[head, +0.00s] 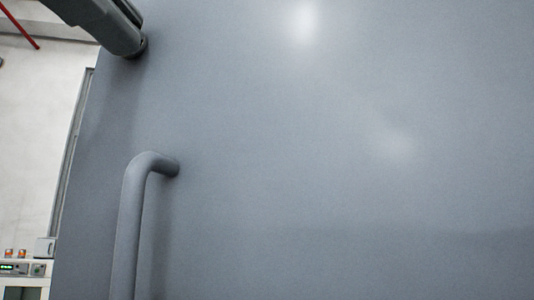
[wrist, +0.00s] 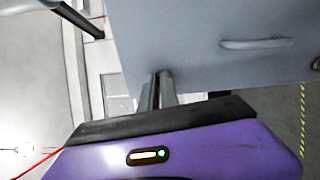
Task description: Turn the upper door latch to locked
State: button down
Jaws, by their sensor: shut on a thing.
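The grey door (head: 330,170) fills most of the head view and shows at the upper right of the wrist view (wrist: 200,45). My gripper (wrist: 160,82) shows in the wrist view, its fingers close together near the door's lower edge in that picture. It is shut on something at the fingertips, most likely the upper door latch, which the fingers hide. In the head view a dark grey part with a rounded end (head: 112,28) lies over the door's upper left corner. I cannot tell whether it is latch or arm. The latch's angle cannot be read.
A fixed grey pull handle (head: 128,225) stands out from the door below the dark part; it also shows in the wrist view (wrist: 254,43). Left of the door are a pale wall (head: 30,140) and an appliance with a lit display (head: 15,268). Yellow-black floor tape (wrist: 302,120) shows at right.

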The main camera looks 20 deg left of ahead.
jog(key=shift+m, duration=0.6)
jog(key=c, duration=1.6)
grip_release()
jog(key=s+b, duration=0.1)
jog(key=s, duration=0.6)
jog(key=shift+s+d+b, duration=0.3)
jog(key=shift+s+d, duration=0.1)
jog(key=shift+d, duration=0.05)
